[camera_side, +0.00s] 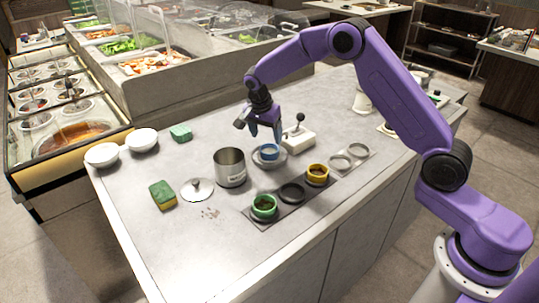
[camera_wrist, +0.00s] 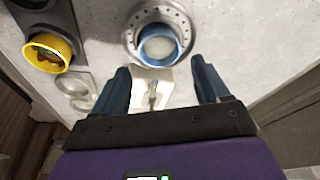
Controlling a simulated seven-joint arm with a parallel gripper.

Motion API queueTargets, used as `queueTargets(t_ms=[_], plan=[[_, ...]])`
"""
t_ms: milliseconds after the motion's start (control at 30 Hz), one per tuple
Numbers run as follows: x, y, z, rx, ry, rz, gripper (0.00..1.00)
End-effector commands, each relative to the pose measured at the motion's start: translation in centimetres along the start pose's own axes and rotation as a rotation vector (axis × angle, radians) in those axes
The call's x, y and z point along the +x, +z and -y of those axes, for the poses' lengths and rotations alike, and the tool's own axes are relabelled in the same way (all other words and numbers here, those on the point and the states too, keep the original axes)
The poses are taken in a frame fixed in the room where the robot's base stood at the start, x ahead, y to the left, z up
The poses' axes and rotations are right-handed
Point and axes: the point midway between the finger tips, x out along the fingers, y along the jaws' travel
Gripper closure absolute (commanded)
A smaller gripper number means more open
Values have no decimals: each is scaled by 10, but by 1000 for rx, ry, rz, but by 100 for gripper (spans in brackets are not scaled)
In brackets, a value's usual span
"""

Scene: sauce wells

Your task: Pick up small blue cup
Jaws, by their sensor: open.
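The small blue cup (camera_side: 269,152) stands upright on a round, perforated metal plate (camera_side: 256,161) near the middle of the counter. In the wrist view the blue cup (camera_wrist: 158,43) shows pale contents and sits on the same metal plate (camera_wrist: 131,36). My gripper (camera_side: 265,135) is above the counter close to the cup, with its fingers pointing down. In the wrist view my gripper (camera_wrist: 163,82) is open with nothing between its fingertips, and the cup lies beyond them. No contact between the fingers and the cup shows.
A pale box with a joystick (camera_side: 299,138) stands right behind the cup. A steel pot (camera_side: 229,168) is to its left. A dark holder strip (camera_side: 255,217) carries a green cup (camera_side: 264,206) and a yellow cup (camera_side: 317,175). Bowls (camera_side: 141,140) and a sponge (camera_side: 162,194) lie farther left.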

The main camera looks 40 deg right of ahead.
Motion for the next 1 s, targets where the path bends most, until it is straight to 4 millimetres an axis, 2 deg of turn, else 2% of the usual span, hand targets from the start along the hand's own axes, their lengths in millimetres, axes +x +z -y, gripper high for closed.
queueTargets(t_ms=[267,600,900,967,1000], plan=[[19,0,0,0,1,0,25],[61,0,-2,0,0,0,25],[64,0,-2,0,-2,0,25],[64,0,-2,0,-1,0,45],[64,0,-2,0,-1,0,58]])
